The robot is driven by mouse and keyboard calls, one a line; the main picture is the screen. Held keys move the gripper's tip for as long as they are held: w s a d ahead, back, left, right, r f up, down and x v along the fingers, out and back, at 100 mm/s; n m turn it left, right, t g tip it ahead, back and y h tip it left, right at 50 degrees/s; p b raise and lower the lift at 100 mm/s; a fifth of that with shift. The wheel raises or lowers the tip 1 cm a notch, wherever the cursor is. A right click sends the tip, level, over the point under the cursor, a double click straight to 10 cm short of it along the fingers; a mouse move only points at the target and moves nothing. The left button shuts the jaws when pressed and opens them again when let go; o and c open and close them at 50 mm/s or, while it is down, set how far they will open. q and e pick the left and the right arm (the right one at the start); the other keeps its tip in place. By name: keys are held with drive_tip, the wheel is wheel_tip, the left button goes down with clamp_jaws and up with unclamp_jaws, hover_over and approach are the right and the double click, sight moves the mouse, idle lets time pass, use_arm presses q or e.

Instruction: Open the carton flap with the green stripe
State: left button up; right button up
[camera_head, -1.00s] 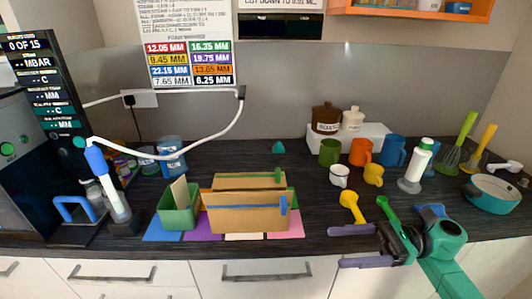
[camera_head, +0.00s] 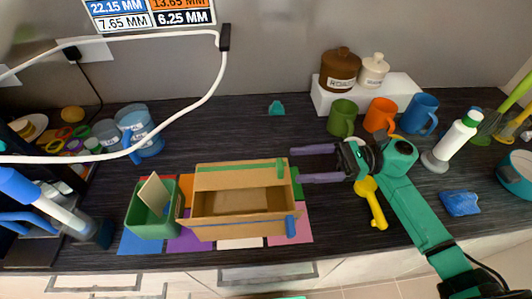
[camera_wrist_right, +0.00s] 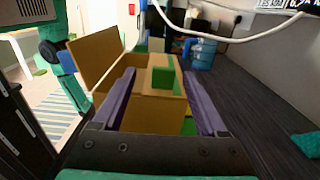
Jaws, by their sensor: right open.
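The brown carton (camera_head: 204,204) stands on the counter with part of its inside showing. Its back flap (camera_head: 235,180) carries the green stripe (camera_head: 280,168) near the right end; its exact tilt is hard to tell. The front flap with the blue stripe (camera_head: 291,227) leans outward, as the right wrist view also shows (camera_wrist_right: 95,60). My right gripper (camera_head: 298,164) is open and empty, its purple fingers pointing left just beside the flap's right end. In the right wrist view the green stripe (camera_wrist_right: 163,79) shows between the fingers. My left gripper is not in view.
A green bin (camera_head: 150,222) stands left of the carton, and coloured mats lie around it. A yellow scoop (camera_head: 373,203) lies under and in front of my right arm. Mugs (camera_head: 342,118) stand behind the arm. Counter behind the carton is clear except for a small teal object (camera_head: 276,108).

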sight(277, 164)
drive_tip(key=a+p, duration=0.1)
drive_tip(key=a, duration=0.1)
drive_tip(key=a+p, duration=0.1)
drive_tip(key=a, duration=0.2)
drive_tip(key=a+p, duration=0.1)
drive_tip(key=a, duration=0.2)
drive_tip(key=shift+w, duration=0.4)
drive_tip(key=shift+s+a+f, duration=0.1)
drive_tip(key=shift+s+a, duration=0.05)
drive_tip(key=shift+a, duration=0.25)
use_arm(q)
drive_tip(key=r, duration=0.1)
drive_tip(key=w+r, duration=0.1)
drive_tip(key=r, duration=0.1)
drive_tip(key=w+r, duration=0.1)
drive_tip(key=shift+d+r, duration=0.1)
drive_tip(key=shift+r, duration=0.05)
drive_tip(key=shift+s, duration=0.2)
use_arm(e)
clamp_jaws()
drive_tip(key=shift+d, duration=0.1)
